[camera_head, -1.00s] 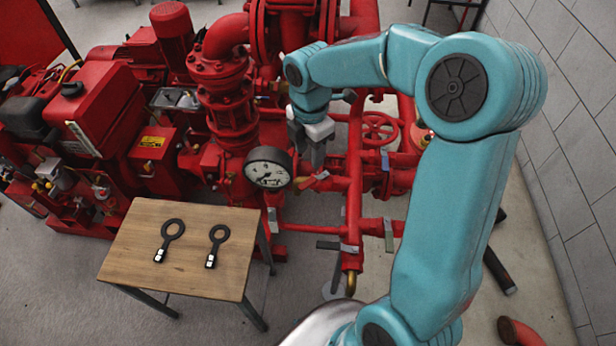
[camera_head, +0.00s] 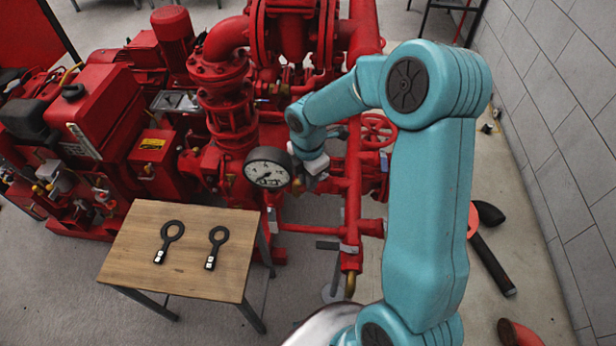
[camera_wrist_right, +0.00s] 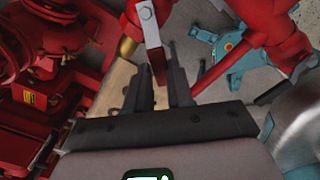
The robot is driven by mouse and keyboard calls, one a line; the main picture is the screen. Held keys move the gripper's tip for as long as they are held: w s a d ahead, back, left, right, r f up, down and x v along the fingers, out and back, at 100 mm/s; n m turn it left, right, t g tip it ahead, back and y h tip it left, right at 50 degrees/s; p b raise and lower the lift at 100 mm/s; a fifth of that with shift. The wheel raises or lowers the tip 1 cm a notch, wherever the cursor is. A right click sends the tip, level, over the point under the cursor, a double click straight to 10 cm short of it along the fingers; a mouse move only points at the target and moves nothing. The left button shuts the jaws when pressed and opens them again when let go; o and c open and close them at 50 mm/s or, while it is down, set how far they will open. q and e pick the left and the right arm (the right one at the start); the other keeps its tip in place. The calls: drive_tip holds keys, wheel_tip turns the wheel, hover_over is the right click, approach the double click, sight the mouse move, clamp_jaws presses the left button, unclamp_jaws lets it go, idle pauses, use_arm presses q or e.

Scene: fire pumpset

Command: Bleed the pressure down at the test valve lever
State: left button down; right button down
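A lever (camera_wrist_right: 152,30) with a grey flat bar and a red end shows at the top middle of the right wrist view. My right gripper (camera_wrist_right: 160,80) has its two dark fingers apart, with the lever's red end between their tips. I see no clear grip on it; whether a finger touches it I cannot tell. In the head view my right gripper (camera_head: 313,172) is just right of the round pressure gauge (camera_head: 268,167), largely hidden by my wrist. The lever is hard to make out there. My left gripper is not in view.
A wooden table (camera_head: 135,262) with two dark ring-ended tools (camera_head: 172,235) stands at the lower left. Red pipes (camera_head: 354,200), a red handwheel (camera_head: 377,130) and a lower grey lever (camera_head: 328,245) are close to my arm. A block wall (camera_head: 560,130) is at the right.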

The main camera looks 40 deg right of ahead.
drive_tip(key=shift+w+f, duration=0.15)
drive_tip(key=shift+w, duration=0.05)
drive_tip(key=shift+s, duration=0.15)
drive_tip(key=shift+s+d+n+p, duration=0.15)
drive_tip(key=shift+s+n+p, duration=0.7)
drive_tip(key=shift+n, duration=0.6)
drive_tip(key=shift+s+d+n+p, duration=0.15)
drive_tip(key=shift+s+n+p, duration=0.45)
drive_tip(key=shift+n+p, duration=0.65)
drive_tip(key=shift+s+d+n+p, duration=0.15)
drive_tip(key=shift+s+n+p, duration=0.55)
drive_tip(key=shift+n, duration=1)
drive_tip(key=shift+s+f, duration=0.1)
drive_tip(key=shift+f, duration=0.05)
